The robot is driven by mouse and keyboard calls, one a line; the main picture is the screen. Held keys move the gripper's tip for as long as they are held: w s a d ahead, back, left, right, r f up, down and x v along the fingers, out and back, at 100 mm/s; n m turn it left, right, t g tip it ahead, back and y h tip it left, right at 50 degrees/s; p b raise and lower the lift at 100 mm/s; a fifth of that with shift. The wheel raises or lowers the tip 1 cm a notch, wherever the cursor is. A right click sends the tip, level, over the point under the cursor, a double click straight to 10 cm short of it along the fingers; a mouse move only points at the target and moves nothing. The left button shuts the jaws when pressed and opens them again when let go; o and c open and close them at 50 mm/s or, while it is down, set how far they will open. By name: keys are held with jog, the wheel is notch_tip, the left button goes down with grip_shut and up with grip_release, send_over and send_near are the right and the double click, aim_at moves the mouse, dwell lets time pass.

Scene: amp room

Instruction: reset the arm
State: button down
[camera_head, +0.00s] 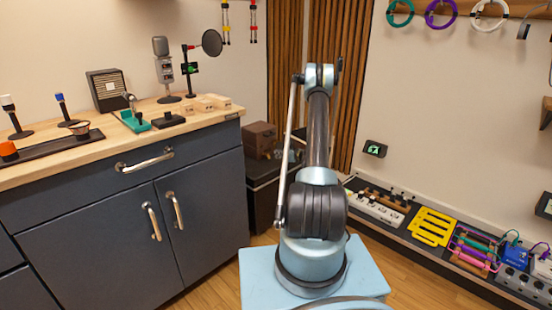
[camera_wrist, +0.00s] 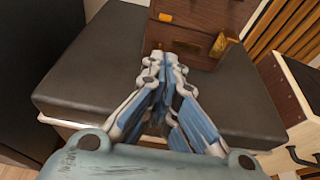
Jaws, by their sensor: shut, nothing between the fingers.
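My gripper (camera_wrist: 162,62) shows in the wrist view with its blue and white fingers brought together at the tips. Nothing shows between them. It is over a dark padded top (camera_wrist: 90,70), with the fingertips pointing toward a brown wooden box (camera_wrist: 192,40) at its back. I cannot tell whether the fingertips touch the box. In the head view my arm stands upright in front of the corner and hides my gripper.
A wooden-topped cabinet (camera_head: 100,215) stands at the left, with a microphone (camera_head: 163,65) and small tools on it. The brown box (camera_head: 259,138) sits in the corner. A low shelf at the right holds a yellow rack (camera_head: 432,227) and pedals. Wood floor shows between.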

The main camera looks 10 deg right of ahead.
jog(key=shift+s+d+r, duration=0.15)
jog(key=shift+s+d, duration=0.1)
jog(key=shift+s, duration=0.1)
jog(key=s+a+r+n+g, duration=0.1)
jog(key=s+a+r+n, duration=0.15)
jog(key=r, duration=0.35)
jog(key=s+a+r+n+g+h, duration=0.1)
jog(key=s+a+r+n, duration=0.15)
jog(key=r, duration=0.25)
jog(key=s+a+r+n+g, duration=0.1)
jog(key=s+r+n, duration=0.25)
jog(key=r, duration=0.25)
jog(key=s+a+r+n+g+h, duration=0.1)
jog(key=s+a+r+n+g, duration=0.2)
jog(key=s, duration=0.5)
jog(key=s+a+r+n+h, duration=0.1)
jog(key=s+r+n, duration=0.3)
jog(key=s+r, duration=0.3)
jog(key=s+d+f+n+g+h, duration=0.1)
jog(key=s+n, duration=0.3)
jog(key=s, duration=0.9)
jog(key=s+d+f+n+g+h, duration=0.1)
jog(key=s+n, duration=0.4)
jog(key=s, duration=0.9)
jog(key=s+d+f+n+g+h, duration=0.1)
jog(key=s+d+f+n+h, duration=0.1)
jog(key=s, duration=1.1)
jog(key=shift+s+f+n+g+h, duration=0.2)
jog(key=shift+f+n+g+h, duration=0.1)
jog(key=shift+f+n+h, duration=0.8)
